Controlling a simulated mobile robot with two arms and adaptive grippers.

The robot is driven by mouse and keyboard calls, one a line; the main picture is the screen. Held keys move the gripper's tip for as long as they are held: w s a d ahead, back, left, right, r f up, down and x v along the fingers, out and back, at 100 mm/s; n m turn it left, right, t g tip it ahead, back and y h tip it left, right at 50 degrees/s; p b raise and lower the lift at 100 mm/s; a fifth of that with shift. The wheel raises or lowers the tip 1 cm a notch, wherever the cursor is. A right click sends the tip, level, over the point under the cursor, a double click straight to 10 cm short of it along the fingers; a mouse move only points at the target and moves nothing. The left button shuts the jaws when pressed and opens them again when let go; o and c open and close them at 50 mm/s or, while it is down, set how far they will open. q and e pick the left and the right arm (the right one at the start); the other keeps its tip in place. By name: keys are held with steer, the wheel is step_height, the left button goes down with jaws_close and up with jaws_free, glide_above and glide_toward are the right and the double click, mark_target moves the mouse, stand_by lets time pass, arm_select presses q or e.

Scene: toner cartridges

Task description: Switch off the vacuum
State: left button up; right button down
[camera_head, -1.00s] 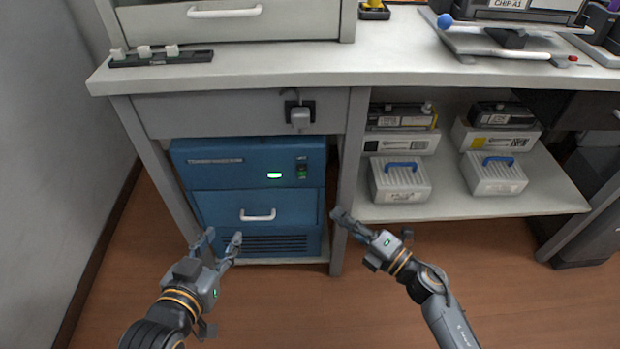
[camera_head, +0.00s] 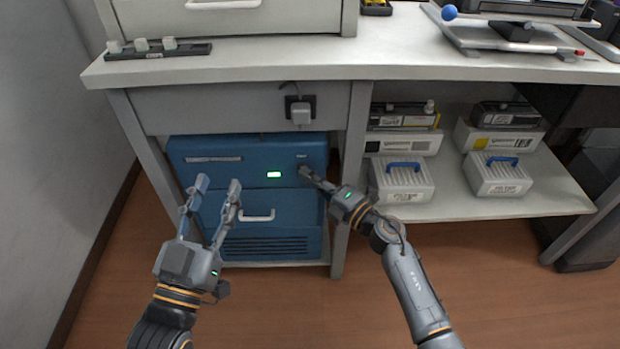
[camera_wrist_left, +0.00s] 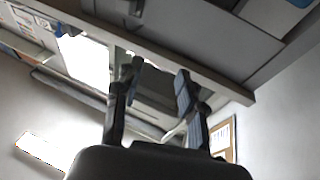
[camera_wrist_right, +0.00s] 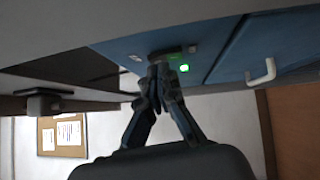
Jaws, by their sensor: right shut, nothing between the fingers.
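The vacuum is a blue box (camera_head: 236,150) under the bench, with a lit green indicator (camera_head: 274,174) on its front. The right wrist view shows a green light (camera_wrist_right: 184,68) and a dark switch (camera_wrist_right: 172,52) on the blue face. My right gripper (camera_head: 305,172) is shut and empty, its fingertips at the switch and hiding most of it in the head view. I cannot tell whether they touch it. My right gripper (camera_wrist_right: 160,72) also shows in its wrist view. My left gripper (camera_head: 217,186) is open and empty in front of the vacuum's left side.
The vacuum has a drawer handle (camera_head: 257,216) below the indicator. A plug (camera_head: 300,113) sits in a socket above it. A bench leg (camera_head: 350,180) stands just right of the vacuum. A shelf (camera_head: 440,208) with cartridges and boxes lies further right.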

stand_by(0.3)
arm_select(q)
step_height(320, 180, down, 8)
steer(key=a+g+y+p, duration=0.1)
steer(key=g+p, duration=0.1)
steer(key=g, duration=0.3)
steer(key=shift+y, duration=0.3)
arm_select(e)
steer(key=shift+w+r, duration=0.1)
steer(key=shift+w, duration=0.15)
arm_select(q)
steer(key=shift+s+a+f, duration=0.1)
steer(key=shift+s+f, duration=0.05)
